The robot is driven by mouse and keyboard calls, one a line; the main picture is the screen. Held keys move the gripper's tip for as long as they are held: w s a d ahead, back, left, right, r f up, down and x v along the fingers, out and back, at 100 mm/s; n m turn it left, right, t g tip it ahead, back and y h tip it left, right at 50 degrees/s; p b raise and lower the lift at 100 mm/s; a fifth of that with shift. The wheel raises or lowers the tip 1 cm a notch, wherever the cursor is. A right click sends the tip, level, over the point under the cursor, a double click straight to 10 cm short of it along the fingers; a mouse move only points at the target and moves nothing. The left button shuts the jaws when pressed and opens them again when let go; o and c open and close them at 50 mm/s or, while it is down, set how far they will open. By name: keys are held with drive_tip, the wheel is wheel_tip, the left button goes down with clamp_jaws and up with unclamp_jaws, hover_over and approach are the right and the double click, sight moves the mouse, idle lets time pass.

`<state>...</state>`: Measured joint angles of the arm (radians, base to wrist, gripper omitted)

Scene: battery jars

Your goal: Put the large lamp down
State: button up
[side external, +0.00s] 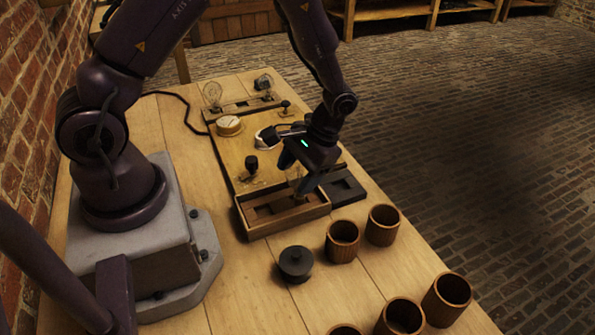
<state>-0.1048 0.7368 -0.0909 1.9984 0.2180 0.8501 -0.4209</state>
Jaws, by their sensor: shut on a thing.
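My gripper (296,177) is over the open wooden tray (247,227) at the front of the board, with its fingers pointing down. It is shut on a pale, glassy thing, which I take to be the large lamp (296,181); it is mostly hidden by the fingers. I cannot tell whether the lamp touches the tray floor.
The wooden board (233,156) carries a round dial (229,125) and a black knob (252,164). A dark tray (345,188) adjoins the wooden tray on the right. A black lidded pot (296,263) and several wooden jars (342,241) stand in front. Table is clear left of the pot.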

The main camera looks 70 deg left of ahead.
drive_tip(key=shift+f, duration=0.15)
drive_tip(key=o, duration=1)
drive_tip(key=v, duration=1.2)
drive_tip(key=shift+s+d+r+m+t+h, duration=0.25)
drive_tip(key=shift+s+r+m+t, duration=0.25)
drive_tip(key=shift+s+r+t, duration=1.7)
drive_tip(key=shift+s+d+r+m+t+h, duration=0.2)
drive_tip(key=shift+s+r+m+t, duration=0.3)
drive_tip(key=shift+s+r+t, duration=1.7)
drive_tip(key=shift+s+d+r+m+t+h, duration=0.2)
drive_tip(key=shift+s+r+m+t, duration=0.45)
drive_tip(key=shift+s+r, duration=2.9)
drive_tip(key=shift+w+r, duration=0.55)
